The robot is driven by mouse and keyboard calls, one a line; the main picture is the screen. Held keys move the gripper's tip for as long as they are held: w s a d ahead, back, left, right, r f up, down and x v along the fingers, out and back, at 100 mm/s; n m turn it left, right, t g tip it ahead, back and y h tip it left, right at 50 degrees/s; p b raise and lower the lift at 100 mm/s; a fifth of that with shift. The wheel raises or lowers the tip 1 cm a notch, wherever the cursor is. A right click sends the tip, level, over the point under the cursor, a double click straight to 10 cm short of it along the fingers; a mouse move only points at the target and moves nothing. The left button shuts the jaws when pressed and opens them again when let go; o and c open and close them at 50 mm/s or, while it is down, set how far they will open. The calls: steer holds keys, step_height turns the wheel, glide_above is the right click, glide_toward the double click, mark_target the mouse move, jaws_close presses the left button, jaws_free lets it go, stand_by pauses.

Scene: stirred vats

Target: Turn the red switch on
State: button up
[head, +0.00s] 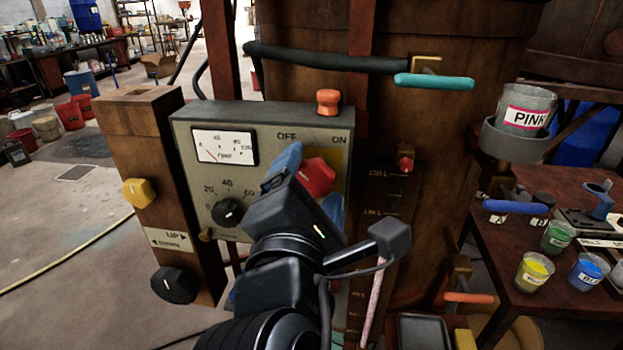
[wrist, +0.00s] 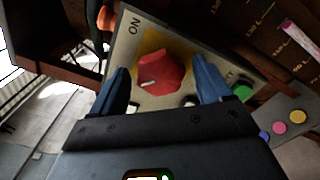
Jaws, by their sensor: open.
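The red switch (head: 319,172) is a knob on a yellow patch of the grey control box (head: 190,125), under the OFF and ON labels. In the wrist view the red switch (wrist: 165,72) sits between my two blue fingers, and its white mark points toward the left finger. The ON label is above the knob there; OFF is not visible. My gripper (head: 312,182) is open, one finger on each side of the knob. In the wrist view my gripper (wrist: 160,68) shows a gap beside the knob; contact cannot be told.
A dial gauge (head: 224,146), a black knob (head: 228,211) and an orange knob (head: 327,101) are on the box. A bar with a teal handle (head: 434,81) juts out above right. A wooden post (head: 150,180) stands left. A table with paint cups (head: 533,270) is at right.

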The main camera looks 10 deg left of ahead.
steer(key=shift+w, duration=0.1)
steer(key=c, duration=1)
steer(key=shift+c, duration=0.2)
steer(key=m+b, duration=0.1)
steer(key=m, duration=0.3)
steer(key=shift+d+f+m, duration=0.1)
steer(key=shift+f+m, duration=0.05)
steer(key=shift+m, duration=0.25)
steer(key=m+b, duration=0.2)
steer(key=m, duration=0.2)
steer(key=shift+m, duration=0.3)
steer(key=m+b, duration=0.2)
steer(key=m, duration=0.2)
steer(key=shift+f, duration=0.1)
steer(key=shift+m+b, duration=1.25)
steer(key=shift+m, duration=1.05)
